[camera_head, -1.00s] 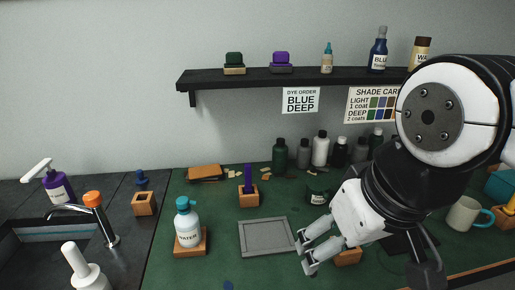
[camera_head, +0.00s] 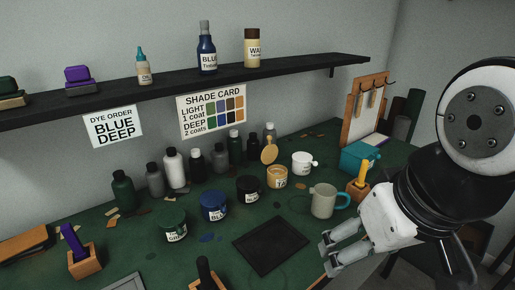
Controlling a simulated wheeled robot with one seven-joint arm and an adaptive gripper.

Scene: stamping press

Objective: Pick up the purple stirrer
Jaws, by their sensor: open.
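The purple stirrer (camera_head: 71,241) is a short purple stick. It stands tilted in a small wooden block holder (camera_head: 86,264) on the green table at the lower left. The holder hides its lower end. My gripper (camera_head: 323,251) is at the lower right, beside the dark flat mat and in front of the grey mug. Its two pale fingers point left and are apart, with nothing between them. It is far to the right of the purple stirrer and does not touch it.
Blue (camera_head: 214,207) and green (camera_head: 172,224) jars, a dark mat (camera_head: 270,246) and a dark-handled item (camera_head: 206,272) lie between my gripper and the stirrer. A grey mug (camera_head: 323,200) and a yellow stick (camera_head: 362,171) in a block are near my gripper. A shelf (camera_head: 180,88) runs above.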

